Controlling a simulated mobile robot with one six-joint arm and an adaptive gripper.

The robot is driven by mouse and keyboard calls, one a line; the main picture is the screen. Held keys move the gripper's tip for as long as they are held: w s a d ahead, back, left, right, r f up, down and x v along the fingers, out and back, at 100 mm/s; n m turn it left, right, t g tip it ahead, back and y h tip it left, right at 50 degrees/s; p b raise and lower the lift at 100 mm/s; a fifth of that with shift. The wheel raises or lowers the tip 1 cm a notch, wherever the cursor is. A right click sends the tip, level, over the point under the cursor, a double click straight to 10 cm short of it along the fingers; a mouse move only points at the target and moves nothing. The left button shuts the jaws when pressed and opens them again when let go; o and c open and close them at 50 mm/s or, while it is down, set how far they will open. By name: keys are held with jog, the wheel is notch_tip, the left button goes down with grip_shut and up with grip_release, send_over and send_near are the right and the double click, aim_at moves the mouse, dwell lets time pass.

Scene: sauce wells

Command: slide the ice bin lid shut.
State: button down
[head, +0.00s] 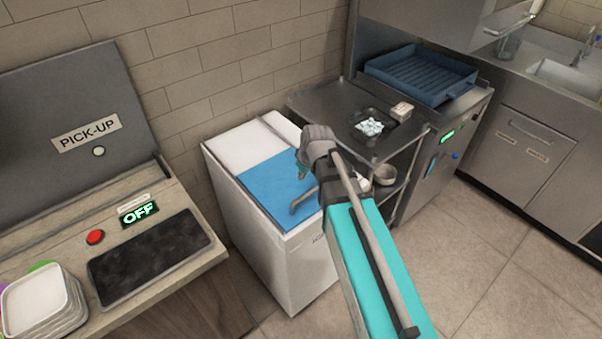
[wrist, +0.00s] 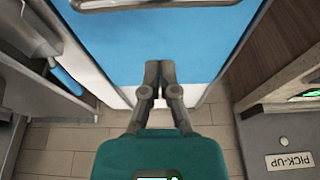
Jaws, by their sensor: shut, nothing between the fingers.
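The ice bin (head: 275,262) is a white chest against the brick wall, in the middle of the head view. Its flat blue lid (head: 262,183) covers the front part of the top, with a grey bar handle (head: 303,201) near its front right. A white top section lies behind the blue lid. In the wrist view the blue lid (wrist: 165,35) fills the upper middle, and its handle (wrist: 110,4) is cut by the top edge. My gripper (wrist: 159,68) is shut and empty, seen over the lid's edge beside a white strip. I cannot tell whether it touches.
The pick-up counter (head: 150,250), with a stack of white dishes (head: 38,300), stands to the left. A steel table (head: 335,105) holding a dark tray with a pale heap stands right of the bin. A blue rack (head: 420,75) is farther right. The tiled floor is clear at front right.

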jog(key=shift+p+v, duration=1.7)
jog(key=shift+v, duration=0.45)
jog(key=s+d+m+g+h, duration=0.2)
jog(key=s+d+m, duration=0.4)
jog(key=s+d, duration=0.3)
jog(key=shift+s+d+f+m+g, duration=0.4)
jog(key=shift+s+f+g, duration=0.1)
jog(key=shift+s, duration=0.7)
